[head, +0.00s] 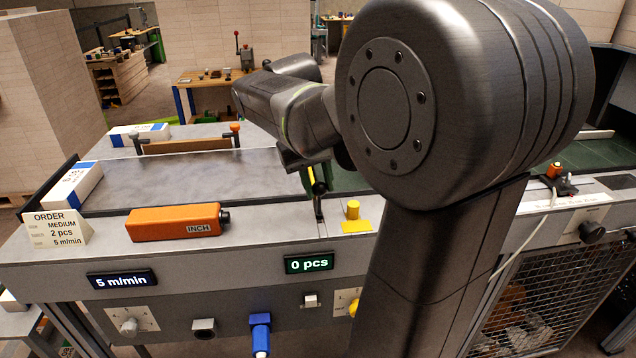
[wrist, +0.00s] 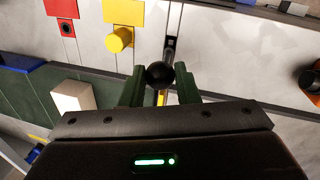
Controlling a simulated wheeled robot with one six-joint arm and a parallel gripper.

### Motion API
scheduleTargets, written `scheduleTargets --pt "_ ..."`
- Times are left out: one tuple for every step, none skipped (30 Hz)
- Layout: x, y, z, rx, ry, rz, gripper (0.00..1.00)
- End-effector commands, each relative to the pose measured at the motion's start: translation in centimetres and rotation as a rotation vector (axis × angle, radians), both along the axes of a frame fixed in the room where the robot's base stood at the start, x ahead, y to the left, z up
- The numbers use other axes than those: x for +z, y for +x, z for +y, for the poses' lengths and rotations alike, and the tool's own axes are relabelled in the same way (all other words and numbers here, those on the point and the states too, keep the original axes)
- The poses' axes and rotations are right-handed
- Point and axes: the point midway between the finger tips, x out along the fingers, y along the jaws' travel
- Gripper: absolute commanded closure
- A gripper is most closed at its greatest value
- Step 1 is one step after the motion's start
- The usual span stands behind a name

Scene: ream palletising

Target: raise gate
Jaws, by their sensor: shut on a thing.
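The gate's handle looks like a black ball knob (wrist: 159,75) in the wrist view, between the green fingers of my gripper (wrist: 160,84). My gripper is shut on this knob. In the head view, my gripper (head: 317,176) is at the upright lever (head: 319,206) at the front edge of the conveyor, with a yellow strip beside it. The gate's panel cannot be made out; my arm covers much of the belt there.
A yellow peg (head: 352,210) stands just right of the lever. An orange INCH pendant (head: 175,222) lies on the front ledge. White-and-blue reams (head: 75,186) (head: 138,133) sit at the left. A wooden bar (head: 187,146) stands at the belt's far side. The grey belt (head: 200,183) is clear.

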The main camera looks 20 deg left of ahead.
Motion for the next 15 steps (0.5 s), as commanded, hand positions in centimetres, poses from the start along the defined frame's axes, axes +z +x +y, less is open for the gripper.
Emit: scheduleTargets --pt "0.84 0.04 0.03 0.001 0.001 -0.003 1.0" --pt "0.89 0.04 0.03 0.001 0.001 -0.003 1.0" --pt "0.9 0.06 0.04 0.001 0.001 -0.003 1.0" --pt "0.87 0.07 0.04 0.001 0.002 -0.004 1.0" --pt "0.85 0.08 0.05 0.001 0.003 -0.004 1.0" --pt "0.84 0.1 0.05 0.0 0.003 -0.006 1.0" --pt "0.87 0.11 0.06 0.0 0.003 -0.007 1.0" --pt "0.89 0.12 0.07 0.001 0.004 -0.007 1.0" --pt "0.93 0.13 0.08 0.001 0.005 -0.008 1.0" --pt "0.95 0.14 0.08 0.001 0.005 -0.009 1.0" --pt "0.98 0.16 0.08 0.001 0.005 -0.009 0.68" --pt "0.97 0.13 0.08 0.001 0.005 -0.009 0.6" --pt "0.95 0.13 0.07 0.001 0.005 -0.008 0.54" --pt "0.92 0.12 0.06 0.001 0.004 -0.007 0.5" --pt "0.89 0.11 0.06 0.001 0.005 -0.007 0.5"
